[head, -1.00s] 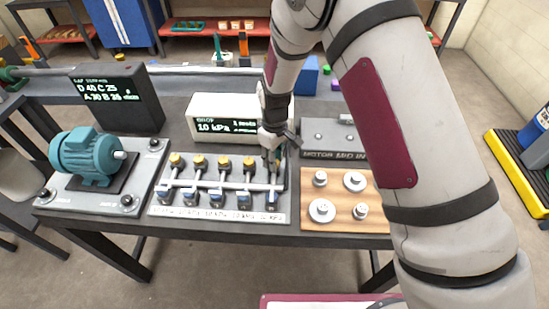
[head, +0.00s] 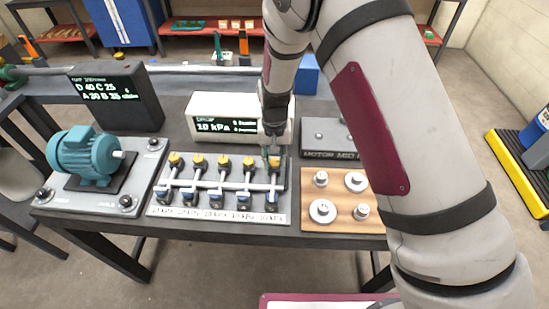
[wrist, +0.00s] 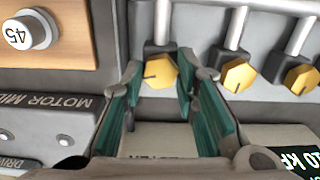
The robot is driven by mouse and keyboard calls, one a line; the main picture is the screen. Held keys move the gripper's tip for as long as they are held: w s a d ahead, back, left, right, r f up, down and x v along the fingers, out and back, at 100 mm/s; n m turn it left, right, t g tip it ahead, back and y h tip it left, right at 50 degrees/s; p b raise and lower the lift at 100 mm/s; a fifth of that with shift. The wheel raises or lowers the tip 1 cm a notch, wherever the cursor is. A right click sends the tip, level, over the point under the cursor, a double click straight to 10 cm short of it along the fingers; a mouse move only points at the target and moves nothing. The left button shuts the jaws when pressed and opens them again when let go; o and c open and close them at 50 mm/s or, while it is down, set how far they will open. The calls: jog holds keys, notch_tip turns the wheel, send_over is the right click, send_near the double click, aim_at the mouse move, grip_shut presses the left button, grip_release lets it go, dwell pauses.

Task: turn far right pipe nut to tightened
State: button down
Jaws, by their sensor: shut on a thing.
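The far right pipe nut (head: 275,161) is a yellow hexagonal nut at the right end of the row on the white pipe board (head: 217,213). In the wrist view it is the leftmost yellow nut (wrist: 159,73), with a dark line on its face. My gripper (head: 272,153) points down at this nut in the head view. In the wrist view my gripper's (wrist: 158,88) teal-padded fingers stand on either side of the nut, shut on it. The finger contact is partly hidden. The other yellow nuts (head: 223,162) stand to its left in the head view.
A white display box (head: 235,112) reading about 10 kPa stands behind the row. A grey box (head: 325,135) and a wooden board (head: 338,205) with metal knobs lie to the right. A teal motor (head: 86,153) stands on a plate at the left.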

aim_at(275, 162)
jog(key=shift+m, duration=1.3)
jog(key=c, duration=1.2)
grip_release()
jog(key=shift+c, duration=0.2)
notch_tip(275, 162, up, 12)
jog(key=shift+r, duration=0.1)
